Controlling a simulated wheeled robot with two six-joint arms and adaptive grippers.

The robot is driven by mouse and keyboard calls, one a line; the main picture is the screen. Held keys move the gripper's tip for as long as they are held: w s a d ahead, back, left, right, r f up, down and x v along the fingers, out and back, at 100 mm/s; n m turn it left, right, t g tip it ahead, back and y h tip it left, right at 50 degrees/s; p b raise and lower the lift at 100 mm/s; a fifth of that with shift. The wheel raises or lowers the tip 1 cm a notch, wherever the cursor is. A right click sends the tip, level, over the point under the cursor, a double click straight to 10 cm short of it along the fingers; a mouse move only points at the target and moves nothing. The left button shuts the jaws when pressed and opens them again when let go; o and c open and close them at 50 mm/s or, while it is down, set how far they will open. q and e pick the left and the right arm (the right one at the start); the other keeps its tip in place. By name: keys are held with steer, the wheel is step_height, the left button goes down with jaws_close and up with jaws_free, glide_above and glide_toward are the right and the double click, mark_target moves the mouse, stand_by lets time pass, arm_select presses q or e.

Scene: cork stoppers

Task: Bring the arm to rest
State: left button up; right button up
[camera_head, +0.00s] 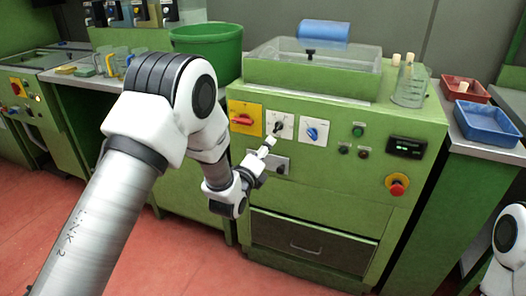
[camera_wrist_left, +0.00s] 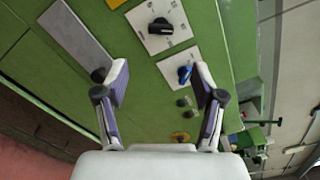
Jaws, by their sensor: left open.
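My left arm reaches in from the left of the head view. Its gripper (camera_head: 265,150) is in front of the green machine's control panel, close to the black knob (camera_head: 278,129) on a white plate. In the left wrist view the gripper (camera_wrist_left: 161,82) has its two fingers spread wide with nothing between them. The black knob (camera_wrist_left: 161,26) and the blue knob (camera_wrist_left: 185,74) show beyond the fingertips. I cannot tell whether a fingertip touches the panel. Part of my right arm shows at the lower right of the head view; its gripper is out of frame.
The green machine (camera_head: 330,185) has a red switch (camera_head: 243,119), a red emergency button (camera_head: 397,185) and a drawer (camera_head: 310,243). A beaker (camera_head: 411,85) with corks stands on top. A blue tray (camera_head: 487,122) and a red tray (camera_head: 465,89) are at right. Floor is clear at lower left.

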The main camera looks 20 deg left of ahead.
arm_select(q)
steer(key=s+a+f+n+g, duration=0.1)
steer(key=s+f+n+g, duration=0.3)
steer(key=s+f, duration=0.8)
steer(key=s+a+f+n+g, duration=0.15)
steer(key=s+f+g, duration=0.35)
steer(key=s+f, duration=0.75)
steer(key=s+d+f+n+g, duration=0.1)
steer(key=s+f+n+g, duration=0.35)
steer(key=s+n, duration=0.55)
steer(key=s+f+n+g, duration=0.4)
steer(key=s+n+g, duration=0.1)
steer(key=s+n, duration=0.5)
step_height(320, 180, up, 16)
steer(key=p, duration=1.6)
steer(key=shift+w+r+m+y, duration=0.2)
steer(key=shift+w+m+y, duration=0.05)
steer(key=shift+m+y, duration=0.1)
